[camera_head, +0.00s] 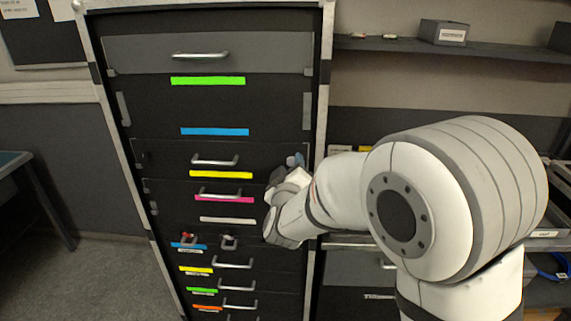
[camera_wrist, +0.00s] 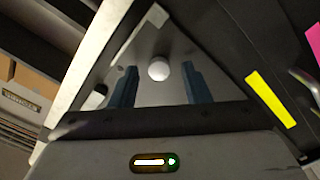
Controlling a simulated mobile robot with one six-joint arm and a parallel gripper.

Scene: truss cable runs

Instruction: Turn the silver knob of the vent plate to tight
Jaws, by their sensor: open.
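In the wrist view, a pale silver round knob (camera_wrist: 158,71) stands on a grey plate (camera_wrist: 135,48), which appears to be the vent plate. My gripper (camera_wrist: 159,68) is open, with one blue-grey finger on each side of the knob and a visible gap to both. I cannot tell how far the fingertips reach along the knob's depth. In the head view, my gripper (camera_head: 294,161) is at the right edge of the dark cabinet front, and my own arm hides the knob and plate there. No mark for the knob's turn is legible.
The cabinet (camera_head: 240,107) has several drawers with bar handles and coloured label strips. A yellow strip (camera_wrist: 270,98) lies right of the plate in the wrist view. A pale frame post (camera_head: 317,110) runs beside my gripper. A shelf (camera_head: 480,50) with a grey box is at the upper right.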

